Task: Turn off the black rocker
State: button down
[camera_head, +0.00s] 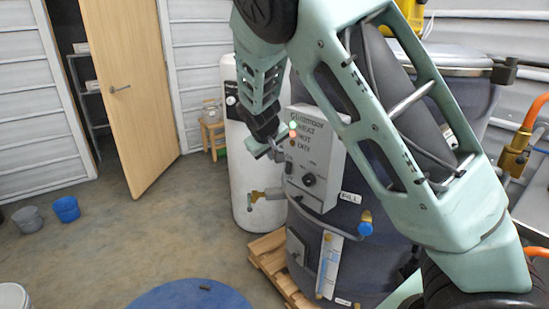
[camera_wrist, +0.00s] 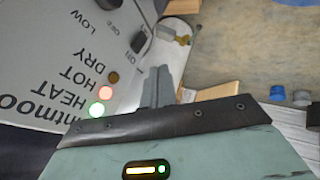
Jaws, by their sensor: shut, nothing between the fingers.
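The grey control box (camera_head: 318,158) is fixed to the front of a dark vessel. In the wrist view the black rocker (camera_wrist: 139,34) sits near the edge of the box face (camera_wrist: 60,50), beside an OFF label. In the head view the rocker (camera_head: 288,168) is small, and its tilt cannot be told. My gripper (camera_head: 277,150) is at the left edge of the box, just above the rocker. In the wrist view my gripper (camera_wrist: 161,72) has its fingers together and empty, a little short of the rocker. I cannot tell whether they touch the box.
A black knob (camera_head: 309,180) is right of the rocker. Indicator lamps (camera_wrist: 105,92) on the box include a lit green one. A white tank (camera_head: 238,170) stands close on the left. A pallet (camera_head: 268,252) and a blue drum lid (camera_head: 190,295) are below. Open floor lies left.

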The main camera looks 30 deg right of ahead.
aim_at(288, 168)
jog(key=shift+s+a+f+b, duration=0.1)
jog(key=shift+s+f+b, duration=0.4)
jog(key=shift+b, duration=1.75)
jog(key=shift+w+f, duration=0.15)
jog(key=w+d+f, duration=0.1)
jog(key=d+f, duration=0.1)
jog(key=f, duration=0.1)
jog(key=w+d+f+p, duration=0.1)
jog(key=w+d+f, duration=0.1)
jog(key=d, duration=0.1)
jog(key=w+d+f+p, duration=0.1)
jog(key=d+f, duration=0.2)
jog(key=shift+w+f, duration=0.35)
